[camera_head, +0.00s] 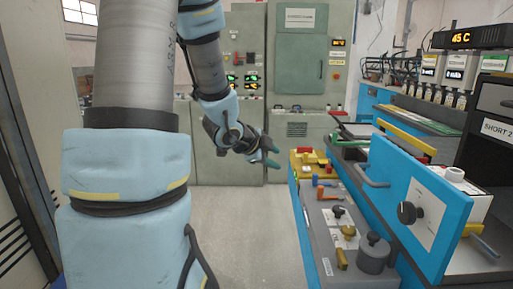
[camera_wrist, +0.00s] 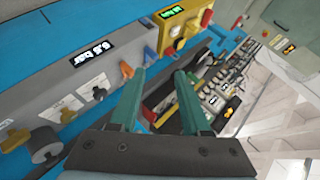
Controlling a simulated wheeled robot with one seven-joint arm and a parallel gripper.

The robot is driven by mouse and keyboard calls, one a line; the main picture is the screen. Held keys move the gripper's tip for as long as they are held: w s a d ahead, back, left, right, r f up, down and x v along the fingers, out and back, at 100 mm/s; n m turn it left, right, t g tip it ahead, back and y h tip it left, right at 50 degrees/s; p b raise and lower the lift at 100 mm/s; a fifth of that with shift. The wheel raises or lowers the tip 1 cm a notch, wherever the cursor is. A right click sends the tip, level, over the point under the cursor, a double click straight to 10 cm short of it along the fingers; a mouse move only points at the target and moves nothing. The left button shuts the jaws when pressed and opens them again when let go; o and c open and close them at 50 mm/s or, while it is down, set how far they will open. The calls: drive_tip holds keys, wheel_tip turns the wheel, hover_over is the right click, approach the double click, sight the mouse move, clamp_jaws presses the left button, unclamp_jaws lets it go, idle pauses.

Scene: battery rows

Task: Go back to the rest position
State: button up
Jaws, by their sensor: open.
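My gripper (camera_head: 268,156) is at the end of my arm, in the middle of the head view, in free air left of the blue bench. In the wrist view, the two green fingers of my gripper (camera_wrist: 161,87) stand apart with nothing held between them. The wrist view is tilted and shows the bench panels along its left and upper side.
A grey panel (camera_head: 324,240) with knobs and a yellow box (camera_head: 309,160) stand along the bench at right. A blue door-like panel (camera_head: 418,205) with a handle sticks up there. Green cabinets (camera_head: 300,75) stand behind. The floor (camera_head: 255,235) left of the bench is clear.

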drive_tip(key=s+a+n+g+y+p, duration=0.3)
drive_tip(key=s+a+n+y, duration=0.35)
drive_tip(key=a+n, duration=0.6)
drive_tip(key=s+a+f+n+g+p, duration=0.1)
drive_tip(key=s+n+g, duration=0.2)
drive_tip(key=s+n, duration=0.4)
drive_tip(key=s, duration=0.3)
drive_tip(key=shift+g, duration=0.4)
drive_tip(key=shift+a+y, duration=0.1)
drive_tip(key=shift+y, duration=0.15)
